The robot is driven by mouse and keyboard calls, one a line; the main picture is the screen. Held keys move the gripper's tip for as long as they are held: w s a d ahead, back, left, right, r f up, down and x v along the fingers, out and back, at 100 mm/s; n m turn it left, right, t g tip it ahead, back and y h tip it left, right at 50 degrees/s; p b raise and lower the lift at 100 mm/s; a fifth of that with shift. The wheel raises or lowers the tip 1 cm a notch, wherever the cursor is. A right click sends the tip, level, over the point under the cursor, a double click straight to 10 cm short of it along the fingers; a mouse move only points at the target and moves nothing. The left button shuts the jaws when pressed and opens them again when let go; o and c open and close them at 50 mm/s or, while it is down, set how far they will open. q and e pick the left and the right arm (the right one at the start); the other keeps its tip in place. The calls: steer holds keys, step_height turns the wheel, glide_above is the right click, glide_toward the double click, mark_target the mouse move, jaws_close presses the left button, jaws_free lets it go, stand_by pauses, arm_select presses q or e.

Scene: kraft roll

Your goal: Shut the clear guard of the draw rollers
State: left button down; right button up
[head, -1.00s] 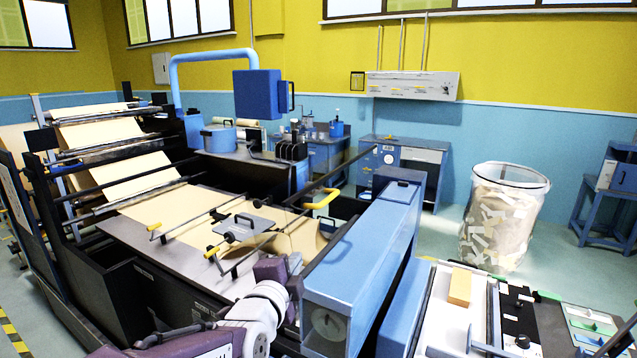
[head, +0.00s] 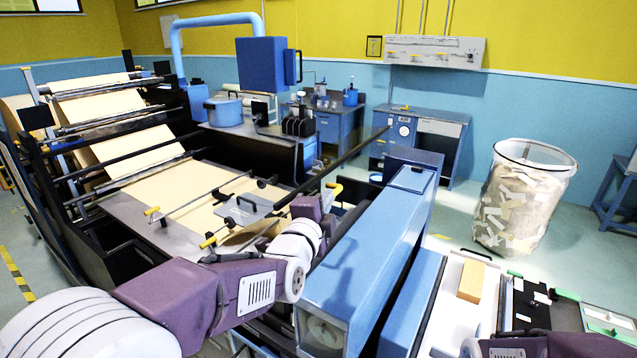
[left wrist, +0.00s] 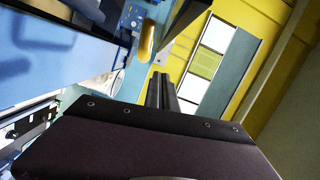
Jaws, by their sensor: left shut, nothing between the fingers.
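The clear guard of the draw rollers is hard to see in the head view. Its yellow handle (head: 334,187) stands out by a long dark bar (head: 358,152), left of the long blue housing (head: 370,235). The guard's angle I cannot tell. My left gripper (head: 326,199) is by the handle, with its fingers partly hidden by its own wrist. In the left wrist view its fingers (left wrist: 161,84) are shut and empty. The yellow handle (left wrist: 147,41) appears just past the fingertips, apart from them in the picture. My right gripper is out of view; part of my right arm shows at the bottom right.
Brown paper (head: 205,205) runs over the flat bed left of the rollers, with yellow-ended rods across it. A clear bin of scraps (head: 522,200) stands at the right. A white-topped bench with a tan block (head: 471,281) is at the lower right.

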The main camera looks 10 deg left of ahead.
mark_target(319, 187)
arm_select(q)
steer(key=w, duration=0.2)
steer(key=w+p, duration=0.1)
steer(key=w, duration=0.2)
steer(key=w+p, duration=0.1)
steer(key=w, duration=0.1)
steer(key=shift+w+d+f, duration=0.25)
steer(key=shift+d+f, duration=0.1)
steer(key=shift+d, duration=0.05)
steer(key=a, duration=0.1)
steer(key=a+p, duration=0.1)
steer(key=a, duration=0.1)
steer(key=shift+s+a+p, duration=0.1)
steer(key=shift+s+p, duration=0.15)
steer(key=shift+p, duration=0.15)
steer(key=shift+a+f, duration=0.15)
steer(key=shift+a, duration=0.1)
steer(key=shift+w+d+f, duration=0.1)
steer(key=shift+w+f, duration=0.15)
steer(key=shift+w, duration=0.25)
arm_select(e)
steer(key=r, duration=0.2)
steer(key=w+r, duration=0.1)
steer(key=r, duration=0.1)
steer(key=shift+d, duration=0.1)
arm_select(q)
steer(key=shift+s+r, duration=0.1)
